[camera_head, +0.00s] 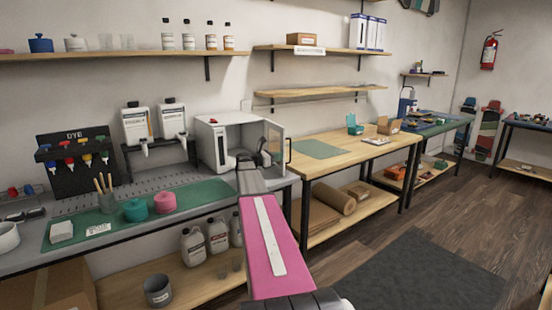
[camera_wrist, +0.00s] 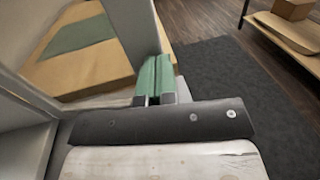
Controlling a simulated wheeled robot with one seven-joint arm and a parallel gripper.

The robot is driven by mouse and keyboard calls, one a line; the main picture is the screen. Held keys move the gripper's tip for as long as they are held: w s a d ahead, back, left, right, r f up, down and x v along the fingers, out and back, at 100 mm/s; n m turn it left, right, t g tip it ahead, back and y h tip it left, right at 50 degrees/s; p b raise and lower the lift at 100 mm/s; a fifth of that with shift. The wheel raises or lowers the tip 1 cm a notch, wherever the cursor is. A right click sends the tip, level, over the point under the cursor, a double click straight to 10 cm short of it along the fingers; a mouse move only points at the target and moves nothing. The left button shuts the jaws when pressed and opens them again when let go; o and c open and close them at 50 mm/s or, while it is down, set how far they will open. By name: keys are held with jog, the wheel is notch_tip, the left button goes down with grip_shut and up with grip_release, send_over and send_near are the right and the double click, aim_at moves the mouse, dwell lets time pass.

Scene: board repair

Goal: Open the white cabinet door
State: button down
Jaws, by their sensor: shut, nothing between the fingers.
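The white cabinet (camera_head: 212,148) stands on the grey bench in the head view, with its front open. Its white-framed door (camera_head: 276,131) is swung out to the right, with a dark handle on the outer edge. My gripper (camera_head: 246,162) is in front of the cabinet opening, on the inner side of the door. In the wrist view its green fingers (camera_wrist: 156,64) are together, with nothing between them. The pale door panel (camera_wrist: 98,16) is at the upper left there, close to the fingers; I cannot tell whether they touch.
The wooden table (camera_head: 338,148) with a green mat (camera_head: 318,149) stands right of the cabinet. Bottles (camera_head: 172,118) and a dye rack (camera_head: 75,160) are to its left. Dark floor matting (camera_head: 420,280) lies in the open floor at lower right.

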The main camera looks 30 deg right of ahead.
jog(key=d+n+t, duration=0.4)
jog(key=d+t, duration=0.3)
jog(key=d, duration=0.4)
jog(key=shift+w+d+n+y, duration=0.3)
jog(key=shift+d+y, duration=0.1)
jog(key=shift+s+a, duration=0.1)
jog(key=s+v, duration=0.1)
jog(key=v, duration=1.2)
jog(key=shift+s, duration=0.35)
jog(key=shift+a, duration=0.1)
